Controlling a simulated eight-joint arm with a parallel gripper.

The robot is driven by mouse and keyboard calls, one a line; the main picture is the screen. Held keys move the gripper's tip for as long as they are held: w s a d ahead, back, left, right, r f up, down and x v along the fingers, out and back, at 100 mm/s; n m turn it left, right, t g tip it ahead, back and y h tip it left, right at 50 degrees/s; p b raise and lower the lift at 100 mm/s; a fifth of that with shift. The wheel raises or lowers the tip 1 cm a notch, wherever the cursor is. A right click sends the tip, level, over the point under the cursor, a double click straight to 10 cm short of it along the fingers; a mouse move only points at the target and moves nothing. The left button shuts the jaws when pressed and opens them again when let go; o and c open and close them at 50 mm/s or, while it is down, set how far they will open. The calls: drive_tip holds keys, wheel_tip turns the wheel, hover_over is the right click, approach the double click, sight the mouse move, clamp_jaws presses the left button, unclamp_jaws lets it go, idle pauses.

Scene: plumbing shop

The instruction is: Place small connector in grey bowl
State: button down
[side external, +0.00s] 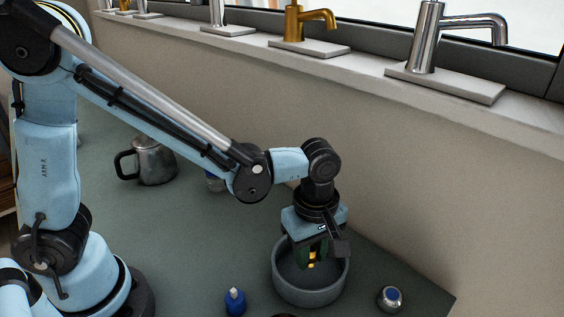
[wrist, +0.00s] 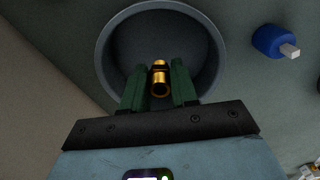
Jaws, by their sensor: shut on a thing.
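The small connector (wrist: 160,86) is a short brass-coloured tube. My gripper (wrist: 159,88) is shut on it, with the green fingers on either side. The grey bowl (wrist: 104,60) lies beyond the fingers in the wrist view, and the connector shows against its inside. In the side view my gripper (side external: 312,259) points down over the grey bowl (side external: 309,293), with a bit of brass (side external: 312,256) between the fingers. The bowl's front wall is clear, but I cannot tell the connector's exact height above its floor.
A metal mug (side external: 152,163) stands farther back. Taps line the sill behind.

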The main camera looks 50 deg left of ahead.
drive_tip(key=shift+f, duration=0.1)
drive_tip(key=c, duration=0.8)
unclamp_jaws()
drive_tip(key=shift+r, duration=3.5)
drive_tip(key=shift+a, duration=0.1)
drive_tip(key=shift+s+a+r+m+t, duration=0.5)
drive_tip(key=shift+a+m+t, duration=0.7)
drive_tip(key=shift+a+m, duration=1.45)
drive_tip(key=shift+s+a+r+m+t, duration=0.5)
drive_tip(key=shift+a+m+t, duration=0.7)
drive_tip(key=shift+a+m, duration=1.45)
drive_tip(key=shift+s+a+r+m+t, duration=0.5)
drive_tip(key=shift+a+m+t, duration=0.7)
drive_tip(key=shift+a+m, duration=1.45)
